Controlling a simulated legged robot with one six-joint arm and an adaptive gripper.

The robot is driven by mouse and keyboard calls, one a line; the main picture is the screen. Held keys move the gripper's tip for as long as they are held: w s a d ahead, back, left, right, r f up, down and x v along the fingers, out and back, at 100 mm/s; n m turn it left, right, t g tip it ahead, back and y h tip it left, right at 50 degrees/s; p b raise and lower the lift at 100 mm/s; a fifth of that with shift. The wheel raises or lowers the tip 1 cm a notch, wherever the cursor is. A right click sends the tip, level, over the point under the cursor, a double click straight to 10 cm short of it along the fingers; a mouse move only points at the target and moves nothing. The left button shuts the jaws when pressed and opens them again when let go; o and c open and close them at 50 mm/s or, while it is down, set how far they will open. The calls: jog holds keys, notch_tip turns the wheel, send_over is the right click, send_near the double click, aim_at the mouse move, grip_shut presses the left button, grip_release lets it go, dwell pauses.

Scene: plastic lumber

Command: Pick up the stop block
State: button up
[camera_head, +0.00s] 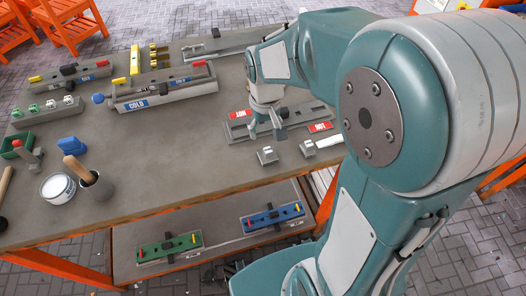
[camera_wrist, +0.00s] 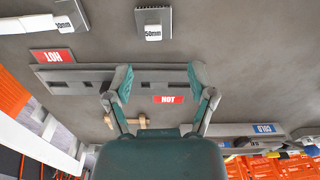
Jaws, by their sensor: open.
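The left one (camera_head: 267,156) appears in the wrist view as a block marked 50mm (camera_wrist: 153,18). My gripper (camera_wrist: 160,76) is open and empty above a long grey slotted fixture (camera_wrist: 88,82) with red HOT labels, apart from both blocks. In the head view my gripper (camera_head: 266,132) points down, and my arm hides part of the fixture.
A tan T-shaped piece (camera_wrist: 140,122) lies beside the fixture. A blue-labelled COLD fixture (camera_head: 165,90) stands at the back left. A white tub (camera_head: 58,188) and a wooden-handled tool (camera_head: 85,175) stand at the left. The table's middle (camera_head: 170,135) is clear.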

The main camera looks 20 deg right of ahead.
aim_at(268, 149)
jog(key=f, duration=0.9)
jog(key=shift+d+f, duration=0.2)
jog(key=shift+d, duration=0.15)
grip_shut()
